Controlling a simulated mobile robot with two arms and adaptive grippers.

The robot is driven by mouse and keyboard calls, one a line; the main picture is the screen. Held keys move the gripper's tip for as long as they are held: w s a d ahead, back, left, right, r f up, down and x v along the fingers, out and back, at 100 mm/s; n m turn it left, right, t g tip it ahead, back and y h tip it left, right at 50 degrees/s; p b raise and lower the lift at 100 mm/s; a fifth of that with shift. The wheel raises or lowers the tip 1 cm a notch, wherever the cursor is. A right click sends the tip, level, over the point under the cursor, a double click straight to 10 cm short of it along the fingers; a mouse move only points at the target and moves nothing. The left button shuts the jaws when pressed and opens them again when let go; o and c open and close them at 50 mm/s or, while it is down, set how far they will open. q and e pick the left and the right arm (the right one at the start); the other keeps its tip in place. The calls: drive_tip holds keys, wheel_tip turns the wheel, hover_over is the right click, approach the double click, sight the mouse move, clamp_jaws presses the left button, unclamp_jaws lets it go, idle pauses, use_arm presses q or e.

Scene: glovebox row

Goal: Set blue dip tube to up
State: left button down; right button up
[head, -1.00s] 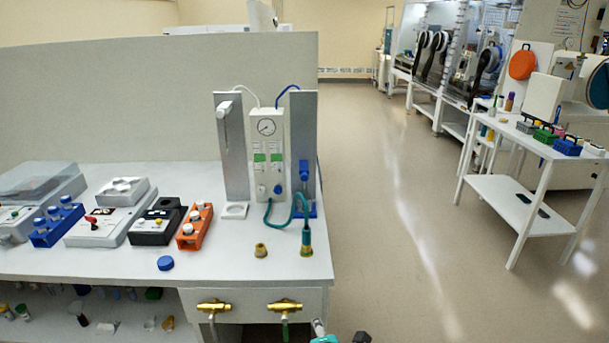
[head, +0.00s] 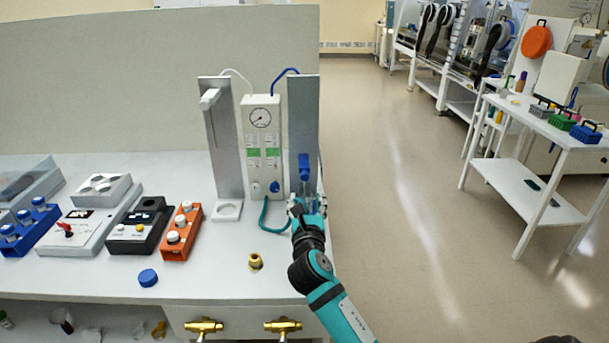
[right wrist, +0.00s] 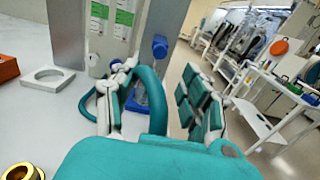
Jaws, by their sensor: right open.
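The blue dip tube (head: 304,166) is on the right metal post (head: 304,115) of the stand. Its blue head also shows in the right wrist view (right wrist: 159,47), beyond the fingers, with a clear part under it. My right gripper (head: 308,201) is just below and in front of the blue head. In the right wrist view the right gripper (right wrist: 158,90) is open, its fingers apart. The teal hose (right wrist: 155,103) loops between them, in front of the tube's lower part. The gripper hides the blue base in the head view. My left gripper is out of view.
The gauge panel (head: 262,145) with its knobs stands close left of the post. A white tube (head: 210,97) is on the left post. A brass fitting (head: 255,261) and a blue cap (head: 148,277) are on the bench. The bench's right edge is close by.

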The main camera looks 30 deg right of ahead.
sight(305, 178)
drive_tip(key=x, duration=1)
drive_tip(key=shift+w+d+f, duration=0.1)
drive_tip(key=shift+w, duration=0.05)
drive_tip(key=shift+w+d, duration=0.3)
drive_tip(key=shift+w, duration=0.15)
drive_tip(key=c, duration=0.8)
clamp_jaws()
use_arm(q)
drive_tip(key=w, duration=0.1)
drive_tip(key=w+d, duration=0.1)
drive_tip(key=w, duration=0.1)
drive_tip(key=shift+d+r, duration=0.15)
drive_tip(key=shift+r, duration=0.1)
